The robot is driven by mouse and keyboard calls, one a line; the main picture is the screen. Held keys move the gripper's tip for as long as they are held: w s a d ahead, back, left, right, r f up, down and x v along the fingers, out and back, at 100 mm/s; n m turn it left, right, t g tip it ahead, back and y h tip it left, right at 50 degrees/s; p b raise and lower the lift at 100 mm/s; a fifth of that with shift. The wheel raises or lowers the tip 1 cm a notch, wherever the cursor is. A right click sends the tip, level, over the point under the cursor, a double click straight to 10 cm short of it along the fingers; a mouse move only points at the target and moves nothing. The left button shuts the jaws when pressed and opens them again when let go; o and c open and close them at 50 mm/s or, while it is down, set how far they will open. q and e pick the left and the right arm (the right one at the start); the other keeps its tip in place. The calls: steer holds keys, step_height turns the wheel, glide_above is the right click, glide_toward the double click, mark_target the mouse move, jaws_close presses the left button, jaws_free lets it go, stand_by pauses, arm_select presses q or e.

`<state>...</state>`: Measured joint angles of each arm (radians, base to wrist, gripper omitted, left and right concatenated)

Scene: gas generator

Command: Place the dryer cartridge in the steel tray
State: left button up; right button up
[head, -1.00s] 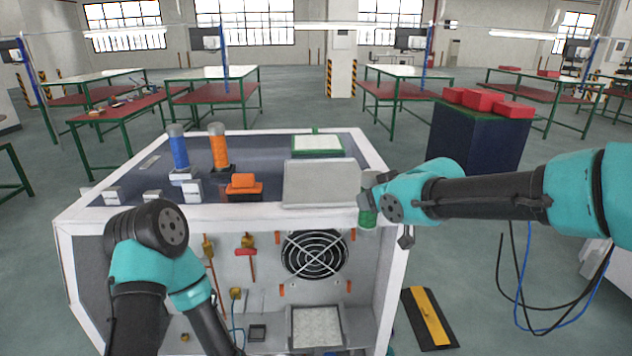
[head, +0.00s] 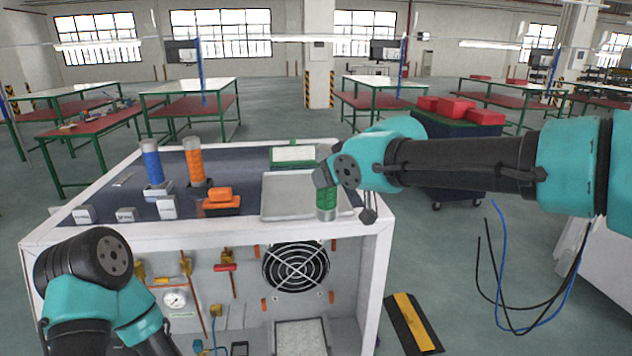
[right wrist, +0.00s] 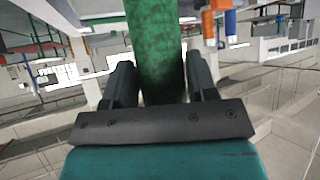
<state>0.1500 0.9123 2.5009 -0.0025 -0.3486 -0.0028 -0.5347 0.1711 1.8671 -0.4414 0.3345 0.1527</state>
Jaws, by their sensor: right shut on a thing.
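My right gripper (head: 325,182) is shut on a green cylinder with pale ends, the dryer cartridge (head: 326,203). In the right wrist view the green cartridge (right wrist: 157,50) stands between both fingers of the gripper (right wrist: 160,85). It hangs upright in front of the right part of the flat grey steel tray (head: 285,188), near the cabinet's front edge. I cannot tell its exact height over the tray. The tray looks empty where it shows; its right side is partly hidden by the gripper and cartridge. My left gripper is out of view; only its arm shows at lower left.
Blue (head: 152,165) and orange (head: 194,162) cylinders stand in holders on the cabinet top at left. An orange block (head: 221,197) sits left of the tray, and a green-framed white pad (head: 294,154) lies behind it. The white cabinet rim (head: 225,234) runs along the front.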

steer(key=w+d+f, duration=0.1)
steer(key=w, duration=1.3)
steer(key=shift+w+d+f, duration=0.15)
steer(key=shift+w+d, duration=0.2)
steer(key=shift+w, duration=0.05)
steer(key=shift+f, duration=1.75)
steer(key=shift+f, duration=0.15)
steer(key=o, duration=1.1)
